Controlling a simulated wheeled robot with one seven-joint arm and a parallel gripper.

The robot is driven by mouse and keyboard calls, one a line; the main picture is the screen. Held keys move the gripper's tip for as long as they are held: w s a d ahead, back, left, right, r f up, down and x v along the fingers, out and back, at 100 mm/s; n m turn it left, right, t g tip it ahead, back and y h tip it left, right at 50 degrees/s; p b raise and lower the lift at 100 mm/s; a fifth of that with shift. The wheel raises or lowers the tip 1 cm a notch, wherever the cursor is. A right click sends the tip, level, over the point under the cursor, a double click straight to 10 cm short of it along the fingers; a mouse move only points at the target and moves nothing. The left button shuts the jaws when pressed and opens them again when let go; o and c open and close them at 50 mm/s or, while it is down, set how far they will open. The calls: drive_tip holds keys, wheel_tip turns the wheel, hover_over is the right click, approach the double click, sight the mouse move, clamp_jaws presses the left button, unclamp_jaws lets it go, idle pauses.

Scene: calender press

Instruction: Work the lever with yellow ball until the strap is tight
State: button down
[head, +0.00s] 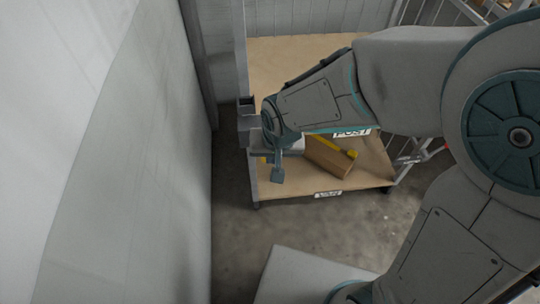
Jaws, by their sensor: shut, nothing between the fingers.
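A yellow bar with a rounded yellow end (351,154) shows below my forearm, against a brown box on the lower shelf. I cannot tell for sure whether this is the lever with the yellow ball. My gripper (277,174) hangs below my wrist, to the left of the yellow piece and apart from it in the picture. It is small and partly hidden by my wrist; it looks shut and empty. I cannot make out the strap, so its tightness does not show.
A wooden-shelved rack (300,60) stands ahead, with a grey upright and bracket (246,120) at its left. The brown box (325,158) rests on its lower shelf (300,187). A pale wall (130,150) closes the left side. Bare concrete floor (240,225) lies in front.

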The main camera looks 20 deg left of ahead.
drive_tip(key=s+r, duration=0.1)
drive_tip(key=d+r, duration=0.1)
drive_tip(key=r, duration=0.1)
drive_tip(key=s+r+p, duration=0.1)
drive_tip(key=r, duration=0.1)
drive_tip(key=shift+s+d, duration=0.3)
drive_tip(key=shift+s, duration=0.05)
idle(0.5)
drive_tip(key=s+d+r+m+h+p, duration=0.1)
drive_tip(key=d+r+m+p, duration=0.3)
drive_tip(key=d+r+p, duration=1)
drive_tip(key=d+r+h, duration=0.1)
drive_tip(key=d+r, duration=0.6)
drive_tip(key=d, duration=0.4)
drive_tip(key=shift+s+d+r+t, duration=0.15)
drive_tip(key=shift+d+t, duration=0.1)
drive_tip(key=shift+t, duration=0.05)
